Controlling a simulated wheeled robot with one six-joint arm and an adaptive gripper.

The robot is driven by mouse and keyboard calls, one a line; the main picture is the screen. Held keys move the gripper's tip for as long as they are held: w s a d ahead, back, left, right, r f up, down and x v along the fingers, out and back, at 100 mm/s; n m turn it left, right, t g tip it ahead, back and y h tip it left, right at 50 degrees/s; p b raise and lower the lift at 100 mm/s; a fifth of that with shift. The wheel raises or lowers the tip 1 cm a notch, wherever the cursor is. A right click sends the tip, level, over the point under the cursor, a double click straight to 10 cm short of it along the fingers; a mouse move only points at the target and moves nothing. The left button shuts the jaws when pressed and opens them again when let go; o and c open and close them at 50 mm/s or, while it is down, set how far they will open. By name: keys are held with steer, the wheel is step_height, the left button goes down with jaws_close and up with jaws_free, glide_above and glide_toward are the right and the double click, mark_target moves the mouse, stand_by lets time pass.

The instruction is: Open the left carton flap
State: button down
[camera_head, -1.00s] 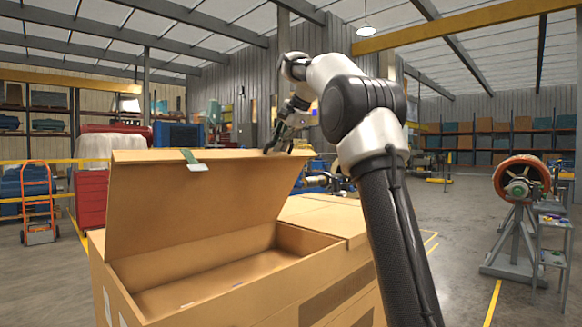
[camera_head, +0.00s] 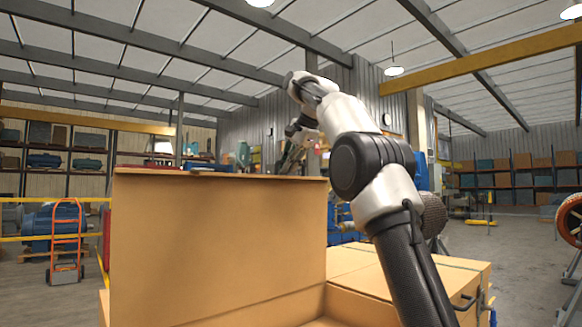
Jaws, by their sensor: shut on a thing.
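The left carton flap (camera_head: 220,245) is a large, plain tan panel standing close to upright at the left and middle of the view. Its top edge runs nearly level. My gripper (camera_head: 291,160) is at the right part of that top edge, shut on the flap. Its fingertips are small and partly hidden by the flap's edge. The carton (camera_head: 345,303) below is open on this side, and only a little of its inside shows at the bottom. Its right top panel (camera_head: 375,265) lies flat and closed.
My arm passes over the carton's right side. An orange hand truck (camera_head: 67,240) stands at the far left beside yellow rails. Shelves with boxes (camera_head: 515,180) line the back right. The floor (camera_head: 500,240) to the right is mostly clear. An orange rotor (camera_head: 570,220) shows at the right edge.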

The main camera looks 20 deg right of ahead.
steer(key=shift+a, duration=0.1)
steer(key=c, duration=1.5)
jaws_free()
steer(key=shift+r, duration=0.1)
steer(key=s+d+r, duration=0.1)
steer(key=s, duration=0.3)
steer(key=s+d+r, duration=0.1)
steer(key=s+d, duration=0.1)
steer(key=s, duration=0.3)
steer(key=s+d+r, duration=0.1)
steer(key=s+d, duration=0.1)
steer(key=s, duration=0.3)
steer(key=shift+d+r, duration=0.1)
steer(key=shift+r, duration=0.3)
steer(key=shift+s, duration=0.1)
